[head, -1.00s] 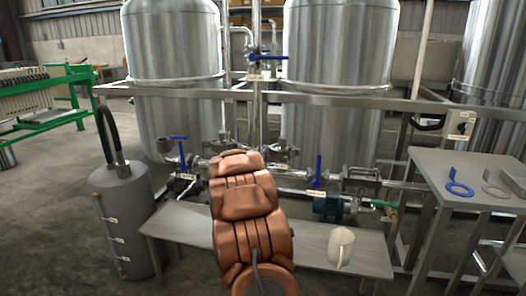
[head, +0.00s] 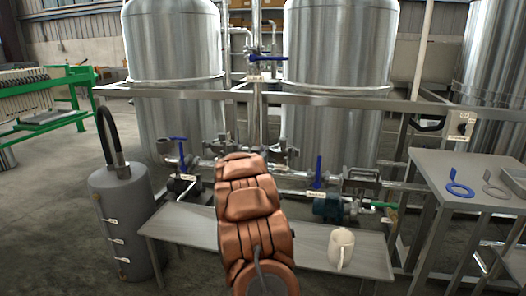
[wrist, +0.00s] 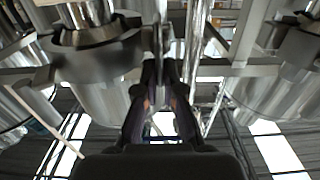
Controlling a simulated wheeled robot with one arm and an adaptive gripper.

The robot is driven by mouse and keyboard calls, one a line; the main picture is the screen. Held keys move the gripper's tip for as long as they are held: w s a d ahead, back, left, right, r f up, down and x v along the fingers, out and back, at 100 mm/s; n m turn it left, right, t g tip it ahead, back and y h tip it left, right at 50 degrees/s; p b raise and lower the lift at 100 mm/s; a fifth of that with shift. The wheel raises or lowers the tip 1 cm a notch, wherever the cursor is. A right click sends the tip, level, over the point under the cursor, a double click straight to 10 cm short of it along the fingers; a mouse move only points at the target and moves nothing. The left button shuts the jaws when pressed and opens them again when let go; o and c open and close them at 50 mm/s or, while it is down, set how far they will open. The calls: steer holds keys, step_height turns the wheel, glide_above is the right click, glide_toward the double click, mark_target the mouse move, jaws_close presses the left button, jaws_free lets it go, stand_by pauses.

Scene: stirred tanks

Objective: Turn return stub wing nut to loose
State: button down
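In the wrist view the two dark fingers of my gripper (wrist: 160,70) point away toward the pipework and come close together at their tips. A thin upright metal piece (wrist: 159,40) stands in line with the gap between the tips; it may be the wing nut, but its shape is not clear. Left of it is a round metal clamp or flange (wrist: 95,58) around a steel stub (wrist: 88,14). I cannot tell whether the fingers touch the thin piece. In the head view my copper-coloured arm hides the gripper and the fittings behind it.
Two steel tanks (head: 172,45) (head: 338,45) stand behind a metal frame. Blue-handled valves (head: 318,170) and a teal pump (head: 328,207) flank my arm. A low bench (head: 190,222) holds a pale jug (head: 341,248). A grey cylinder (head: 125,225) stands left; a side table (head: 445,170) stands right.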

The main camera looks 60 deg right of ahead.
steer(key=shift+r+p, duration=0.15)
steer(key=shift+p, duration=0.5)
steer(key=shift+w+a+f+n+p, duration=0.15)
steer(key=shift+w+f+n+p, duration=0.25)
steer(key=shift+n+p, duration=2.95)
steer(key=shift+w+a+f+n+p, duration=0.15)
steer(key=shift+w+f+n+p, duration=0.25)
steer(key=shift+n+p, duration=2.95)
steer(key=shift+w+a+f+n+p, duration=0.15)
steer(key=shift+w+f+n+p, duration=0.25)
steer(key=shift+n+p, duration=2.9)
steer(key=shift+m+p, duration=0.9)
steer(key=shift+p, duration=0.25)
steer(key=c, duration=1.6)
jaws_free()
steer(key=shift+f, duration=0.1)
steer(key=shift+s, duration=0.1)
